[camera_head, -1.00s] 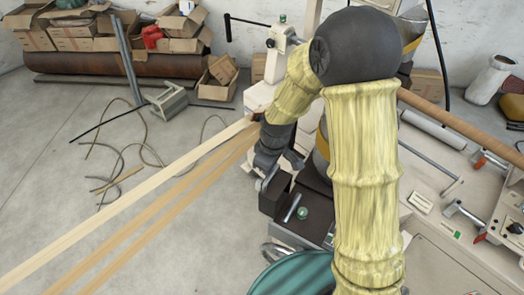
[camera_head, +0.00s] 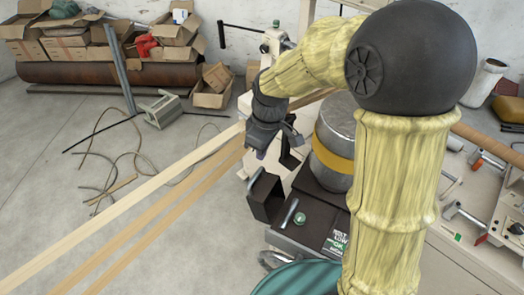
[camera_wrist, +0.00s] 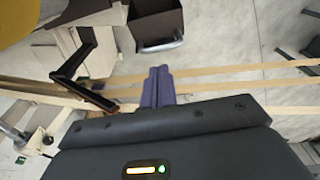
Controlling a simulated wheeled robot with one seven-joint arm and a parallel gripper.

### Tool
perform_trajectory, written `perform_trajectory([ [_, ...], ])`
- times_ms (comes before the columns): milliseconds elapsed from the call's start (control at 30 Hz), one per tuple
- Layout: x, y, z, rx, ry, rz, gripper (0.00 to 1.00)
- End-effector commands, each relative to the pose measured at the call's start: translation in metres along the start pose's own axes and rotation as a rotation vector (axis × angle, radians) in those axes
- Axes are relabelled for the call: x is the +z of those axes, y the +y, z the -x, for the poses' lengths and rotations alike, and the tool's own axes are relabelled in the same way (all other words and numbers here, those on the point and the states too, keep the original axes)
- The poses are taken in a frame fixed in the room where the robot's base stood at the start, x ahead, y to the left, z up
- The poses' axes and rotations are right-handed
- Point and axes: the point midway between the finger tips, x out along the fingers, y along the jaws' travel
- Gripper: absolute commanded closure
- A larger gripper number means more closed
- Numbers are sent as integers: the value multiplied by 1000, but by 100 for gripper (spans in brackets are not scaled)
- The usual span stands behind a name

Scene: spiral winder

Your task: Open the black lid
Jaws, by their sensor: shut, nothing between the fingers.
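A dark, box-like piece (camera_head: 266,197), which I take for the black lid, stands at the left end of the machine's dark top. A pale bar handle (camera_wrist: 160,44) runs along its near edge in the wrist view, where the lid (camera_wrist: 157,20) is at the top. My gripper (camera_head: 261,154) is above and slightly left of the lid, apart from it. Its purple fingers (camera_wrist: 158,84) are shut together with nothing between them. Whether the lid stands raised on its hinge cannot be told clearly.
A black angled bracket (camera_wrist: 88,68) is left of my fingers in the wrist view. Pale wooden strips (camera_head: 150,200) run past below my gripper. A metal cylinder with a yellow band (camera_head: 335,145) stands right of it.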

Motion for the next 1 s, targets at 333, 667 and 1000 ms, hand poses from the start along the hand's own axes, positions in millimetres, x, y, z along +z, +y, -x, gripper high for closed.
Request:
perform_trajectory([
  [333, 0, 0, 0, 0, 0, 0, 100],
  [667, 31, 7, 3, 32, 2, -153, 100],
  [1000, 169, 0, 6, 168, 75, -913, 100],
])
